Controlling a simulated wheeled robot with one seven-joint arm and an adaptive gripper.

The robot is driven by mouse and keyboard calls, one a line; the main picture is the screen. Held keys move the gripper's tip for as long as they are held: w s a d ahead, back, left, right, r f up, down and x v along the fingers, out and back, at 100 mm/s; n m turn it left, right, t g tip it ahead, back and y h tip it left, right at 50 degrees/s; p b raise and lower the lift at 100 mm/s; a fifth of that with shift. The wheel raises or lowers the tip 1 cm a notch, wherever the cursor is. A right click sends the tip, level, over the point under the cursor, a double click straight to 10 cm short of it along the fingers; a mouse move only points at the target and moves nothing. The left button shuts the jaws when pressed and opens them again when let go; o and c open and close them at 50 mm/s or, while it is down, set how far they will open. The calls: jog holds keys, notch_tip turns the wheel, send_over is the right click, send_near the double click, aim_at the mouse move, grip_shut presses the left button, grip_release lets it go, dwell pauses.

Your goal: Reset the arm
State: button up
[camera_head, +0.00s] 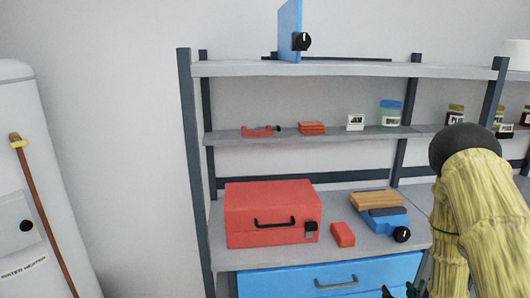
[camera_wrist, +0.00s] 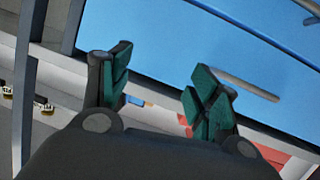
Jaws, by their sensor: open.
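My gripper (camera_wrist: 158,92) shows in the wrist view with its two green-padded fingers spread apart and nothing between them. In the head view only the fingertips of my gripper (camera_head: 403,291) show at the bottom edge, in front of the blue drawer (camera_head: 330,279). My arm, in a yellowish cover, fills the right side of the head view. In the wrist view the blue drawer front (camera_wrist: 200,45) and its handle (camera_wrist: 248,88) lie beyond the fingers, tilted in the picture. I cannot tell the exact gap to them.
A red toolbox (camera_head: 262,230), a small red block (camera_head: 342,235) and a blue tool (camera_head: 385,222) sit on the workbench (camera_head: 350,257). Shelves above hold a blue panel (camera_head: 289,30) and a jar (camera_head: 390,113). A white water heater (camera_head: 50,170) stands left. Wall between is bare.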

jog(key=s+a+f+g, duration=0.7)
jog(key=s+a+f, duration=0.5)
jog(key=s+f, duration=0.35)
jog(key=s+a+f+g, duration=0.1)
jog(key=s+a+g, duration=0.1)
jog(key=s, duration=0.5)
jog(key=s+a+f+g, duration=0.1)
jog(key=s+a+g, duration=0.2)
jog(key=s, duration=0.4)
jog(key=s+a+f+m+g, duration=0.1)
jog(key=s+a+f+g, duration=0.1)
jog(key=s+a, duration=0.3)
jog(key=s, duration=0.3)
jog(key=shift+g+y, duration=0.3)
jog(key=shift+y, duration=0.1)
jog(key=shift+s, duration=0.1)
